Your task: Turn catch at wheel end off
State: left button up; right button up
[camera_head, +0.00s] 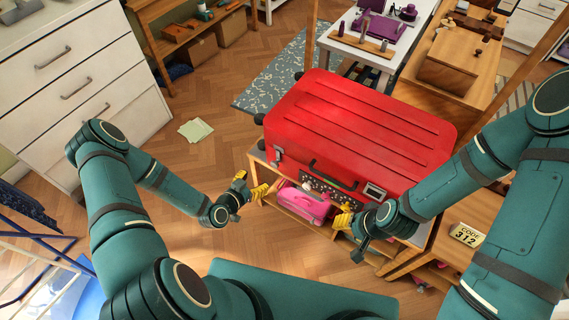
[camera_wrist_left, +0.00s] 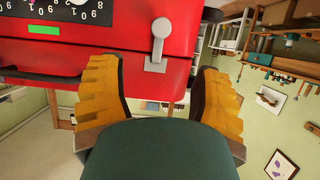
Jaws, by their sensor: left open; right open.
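A large red hard-shell suitcase (camera_head: 350,125) lies on a wooden stand; its front also fills the top of the left wrist view (camera_wrist_left: 130,45). A grey catch (camera_wrist_left: 159,42) with a round-ended lever sits on the red front in the left wrist view; a silver fitting (camera_head: 275,155) shows at the suitcase's left front corner. My left gripper (camera_head: 253,190) is open in front of that corner; in its wrist view its yellow fingers (camera_wrist_left: 158,85) stand apart either side of the catch, with no clear contact. My right gripper (camera_head: 343,217) is open and empty near the front's right part.
A dark dial panel (camera_head: 328,187) and a small display (camera_head: 375,192) are on the suitcase front. A pink case (camera_head: 303,204) lies on the shelf below. A sign reading "CODE 312" (camera_head: 466,235) stands at right. Floor is free left of the stand.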

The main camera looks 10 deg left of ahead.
aim_at(274, 165)
pick_arm(q)
jog(key=b+x, duration=0.1)
jog(key=x, duration=1.2)
jog(key=shift+w+f+b, duration=0.2)
jog(key=shift+w+b, duration=0.05)
jog(key=shift+b, duration=0.15)
jog(key=shift+c, duration=0.2)
grip_shut()
